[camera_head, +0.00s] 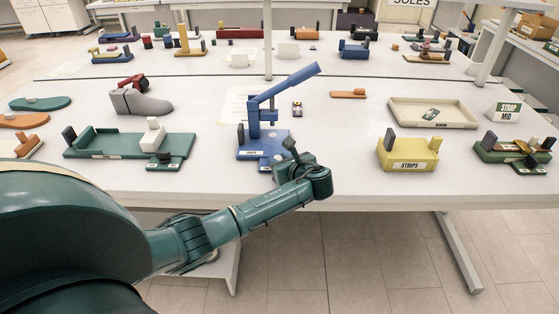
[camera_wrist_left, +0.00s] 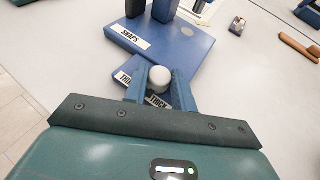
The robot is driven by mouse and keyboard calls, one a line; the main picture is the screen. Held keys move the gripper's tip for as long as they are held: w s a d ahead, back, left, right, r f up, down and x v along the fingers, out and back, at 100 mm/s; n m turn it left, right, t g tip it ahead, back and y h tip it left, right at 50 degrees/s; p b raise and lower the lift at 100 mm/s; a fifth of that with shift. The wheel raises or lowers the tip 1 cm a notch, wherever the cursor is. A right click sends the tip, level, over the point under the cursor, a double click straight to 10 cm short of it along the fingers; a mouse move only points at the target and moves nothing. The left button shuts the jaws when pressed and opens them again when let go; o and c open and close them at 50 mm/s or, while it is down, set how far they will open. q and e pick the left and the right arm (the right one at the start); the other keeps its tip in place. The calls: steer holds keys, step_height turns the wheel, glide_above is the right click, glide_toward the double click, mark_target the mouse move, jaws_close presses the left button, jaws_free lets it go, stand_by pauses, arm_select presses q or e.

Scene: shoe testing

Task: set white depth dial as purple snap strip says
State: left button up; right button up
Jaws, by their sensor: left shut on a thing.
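The white depth dial's round knob (camera_wrist_left: 159,77) sits between the two blue fingers of my left gripper (camera_wrist_left: 159,92) in the left wrist view. The gripper is shut on it. The knob stands on a small blue plate (camera_wrist_left: 130,78) with labels at its sides, partly covered by the fingers; one reads THICK. In the head view my left gripper (camera_head: 283,162) is at the front of the blue snaps press (camera_head: 254,153) and hides the knob.
A green fixture (camera_head: 95,143) stands left of the press, with a grey shoe form (camera_head: 142,103) behind it. A yellow STRIPS bin (camera_head: 408,156) and a cream tray (camera_head: 455,122) are to the right. The table is clear between press and bin.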

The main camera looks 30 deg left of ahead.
arm_select(q)
steer(key=shift+w+n+g+y, duration=0.1)
steer(key=shift+n+g+y, duration=0.4)
steer(key=shift+n+g, duration=0.35)
steer(key=shift+g, duration=0.25)
steer(key=o, duration=0.7)
steer(key=shift+o, duration=0.2)
steer(key=shift+d, duration=0.1)
